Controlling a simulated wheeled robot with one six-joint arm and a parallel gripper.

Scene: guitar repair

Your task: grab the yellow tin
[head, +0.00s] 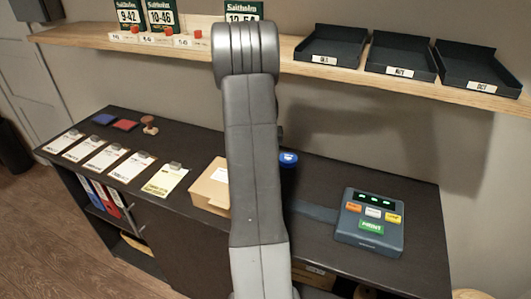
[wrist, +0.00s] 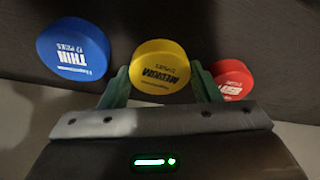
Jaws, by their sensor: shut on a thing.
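The yellow tin (wrist: 160,68) is round, with dark lettering that reads "MEDIUM", and shows in the wrist view at the centre. My gripper (wrist: 160,84) has one green finger on each side of it and is shut on it. A blue tin (wrist: 73,50) marked "THIN" is to the left and a red tin (wrist: 233,78) is to the right, close beside the right finger. In the head view my arm hides the yellow and red tins and my gripper. Part of the blue tin (head: 288,158) shows just right of my arm.
On the dark counter (head: 320,239) are a label machine (head: 371,222) at right, a cardboard box (head: 210,186) left of my arm, and several clipboards (head: 104,159). A wooden shelf (head: 287,54) above holds dark trays (head: 401,56) at right and string packs (head: 161,15) at left.

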